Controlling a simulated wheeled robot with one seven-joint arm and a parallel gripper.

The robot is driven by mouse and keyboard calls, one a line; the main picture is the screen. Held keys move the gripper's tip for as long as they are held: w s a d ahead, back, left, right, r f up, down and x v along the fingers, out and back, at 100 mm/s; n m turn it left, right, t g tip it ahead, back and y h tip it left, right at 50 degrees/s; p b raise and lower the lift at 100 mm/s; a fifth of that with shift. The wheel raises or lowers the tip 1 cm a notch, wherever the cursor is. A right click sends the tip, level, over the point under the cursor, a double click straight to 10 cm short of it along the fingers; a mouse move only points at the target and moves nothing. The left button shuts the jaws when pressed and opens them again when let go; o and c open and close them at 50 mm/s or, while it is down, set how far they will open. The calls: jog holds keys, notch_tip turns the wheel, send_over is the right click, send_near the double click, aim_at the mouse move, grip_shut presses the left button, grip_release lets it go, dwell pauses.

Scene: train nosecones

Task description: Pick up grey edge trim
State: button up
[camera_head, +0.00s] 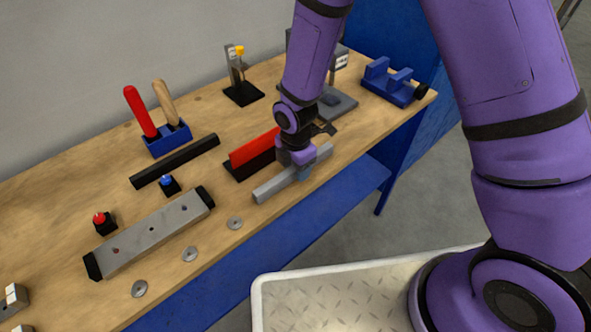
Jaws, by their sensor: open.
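The grey edge trim (276,186) is a long grey bar lying on the wooden workbench (60,215), close to its front edge. My gripper (304,173) is at the trim, over its middle to right part, pointing down. The jaws are open, and the fingertips are small and partly hidden by the wrist. I cannot tell whether they touch the trim. The trim's ends show on both sides of the gripper.
A red bar on a black base (252,155) lies just behind the trim. A black bar (175,161), a grey plate with black ends (150,232), several washers and a blue tool holder (167,139) are to the left. A blue vise (389,83) stands at the far right.

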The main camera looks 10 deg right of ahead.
jog(key=shift+f, duration=0.5)
grip_shut()
jog(key=shift+r, duration=0.15)
